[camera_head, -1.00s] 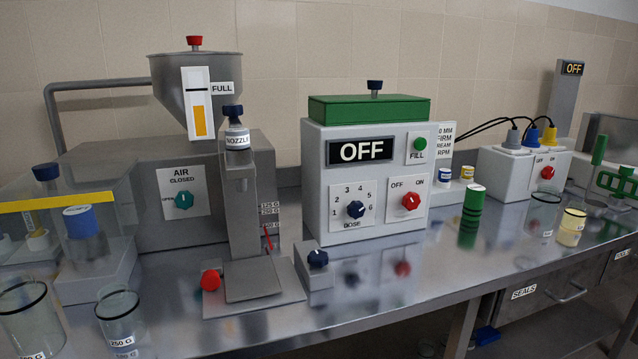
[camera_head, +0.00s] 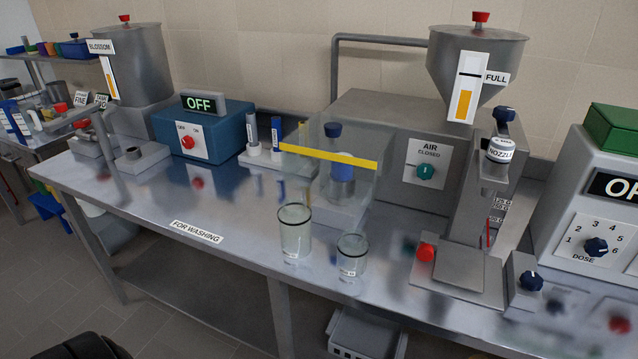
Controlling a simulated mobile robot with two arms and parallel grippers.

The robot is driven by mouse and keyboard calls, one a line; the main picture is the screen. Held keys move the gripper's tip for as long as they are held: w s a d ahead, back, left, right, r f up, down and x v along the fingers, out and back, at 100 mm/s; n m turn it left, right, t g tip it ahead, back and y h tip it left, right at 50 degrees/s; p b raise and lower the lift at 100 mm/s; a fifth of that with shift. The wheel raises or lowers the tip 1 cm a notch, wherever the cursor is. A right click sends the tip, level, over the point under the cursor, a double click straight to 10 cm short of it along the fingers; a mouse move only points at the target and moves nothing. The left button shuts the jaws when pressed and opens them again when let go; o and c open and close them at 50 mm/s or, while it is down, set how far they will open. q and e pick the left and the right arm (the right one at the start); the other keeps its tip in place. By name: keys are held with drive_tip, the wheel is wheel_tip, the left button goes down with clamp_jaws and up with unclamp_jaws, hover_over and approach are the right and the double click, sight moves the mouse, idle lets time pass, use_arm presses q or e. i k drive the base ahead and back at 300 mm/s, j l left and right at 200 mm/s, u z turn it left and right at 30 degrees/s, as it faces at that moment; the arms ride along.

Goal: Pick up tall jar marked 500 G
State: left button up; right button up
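Two clear glass jars with dark rims stand upright on the steel bench in front of the clear guard box. The taller jar (camera_head: 295,232) is on the left, and the shorter jar (camera_head: 352,258) is close on its right, nearer the front edge. Both look empty. Each has a small label low on its side, too small to read now, so I cannot tell which jar, if either, is marked 500 G. Neither of my grippers is in view.
The clear guard box (camera_head: 368,190) with a yellow stripe stands behind the jars. The bench left of the jars, around the FOR WASHING label (camera_head: 197,231), is clear. A grey crate (camera_head: 366,335) sits below.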

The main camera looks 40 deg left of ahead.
sight(294, 215)
drive_tip(key=u, duration=1.25)
drive_tip(key=j+u, duration=0.25)
drive_tip(key=u, duration=0.15)
drive_tip(key=j+u, duration=0.4)
drive_tip(key=k+l, duration=0.05)
drive_tip(key=l, duration=0.05)
